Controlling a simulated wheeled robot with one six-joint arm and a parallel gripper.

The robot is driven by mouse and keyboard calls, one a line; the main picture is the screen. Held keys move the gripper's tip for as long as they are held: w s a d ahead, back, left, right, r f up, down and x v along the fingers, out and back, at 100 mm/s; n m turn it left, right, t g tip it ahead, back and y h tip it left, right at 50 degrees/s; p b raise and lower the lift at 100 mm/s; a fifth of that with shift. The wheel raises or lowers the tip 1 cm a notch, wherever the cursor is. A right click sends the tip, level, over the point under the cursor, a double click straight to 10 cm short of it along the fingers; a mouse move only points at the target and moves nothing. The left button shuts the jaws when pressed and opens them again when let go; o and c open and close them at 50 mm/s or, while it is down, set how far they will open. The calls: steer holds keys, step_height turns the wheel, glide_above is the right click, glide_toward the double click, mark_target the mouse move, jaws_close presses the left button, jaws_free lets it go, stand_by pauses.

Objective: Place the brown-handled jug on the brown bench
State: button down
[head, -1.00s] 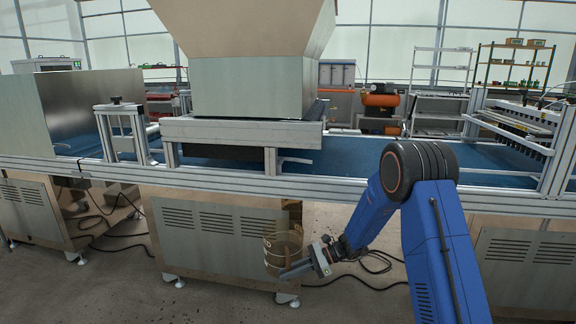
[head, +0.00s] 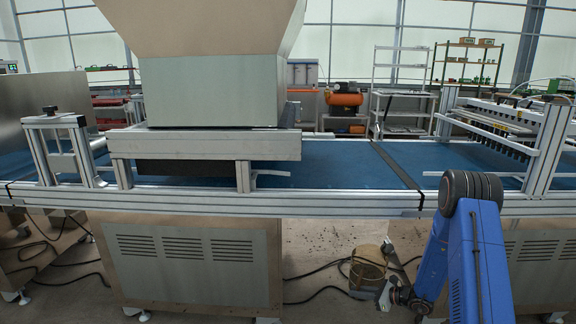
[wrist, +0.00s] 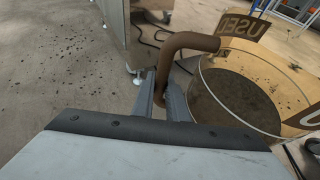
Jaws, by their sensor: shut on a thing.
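The jug (head: 368,268) is tan and see-through, low in front of the seeder line in the head view. In the wrist view its round body (wrist: 238,100) is at the right, with dark contents or a dark base and a label reading "USED". Its brown handle (wrist: 186,42) bends down between the fingers. My gripper (wrist: 162,98) is shut on that handle; it also shows in the head view (head: 384,296), beside the jug. The jug is held off the floor. I cannot make out a brown bench for certain in either view.
The seeder's blue belt (head: 335,165) and metal rail (head: 330,205) run across in front of me. Steel cabinets (head: 190,262) stand below. Black cables (head: 318,292) lie on the floor. A green-framed shelf (head: 466,62) is at the back.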

steer(key=shift+w+d+f, duration=0.1)
steer(key=shift+d+f, duration=0.05)
steer(key=shift+d, duration=0.3)
steer(key=shift+w+a+m+t+h, duration=0.15)
steer(key=shift+a+m+t+h, duration=0.15)
steer(key=shift+m+t+h, duration=0.35)
steer(key=shift+w+m+t+h, duration=0.1)
steer(key=shift+m+t+h, duration=0.45)
steer(key=shift+m+t, duration=0.25)
steer(key=shift+s+d+m+t+h, duration=0.2)
steer(key=shift+m+t+h, duration=0.1)
steer(key=shift+m+h, duration=0.3)
steer(key=shift+s+d+m+t+h, duration=0.1)
steer(key=shift+d+m+t+h, duration=0.15)
steer(key=shift+m+h, duration=0.3)
steer(key=w+r+m+t+h, duration=0.1)
steer(key=w+r+m+h, duration=0.1)
steer(key=r, duration=1.4)
steer(key=shift+w+r, duration=0.25)
steer(key=shift+w, duration=0.45)
steer(key=shift+s+h, duration=0.1)
steer(key=shift+h, duration=0.15)
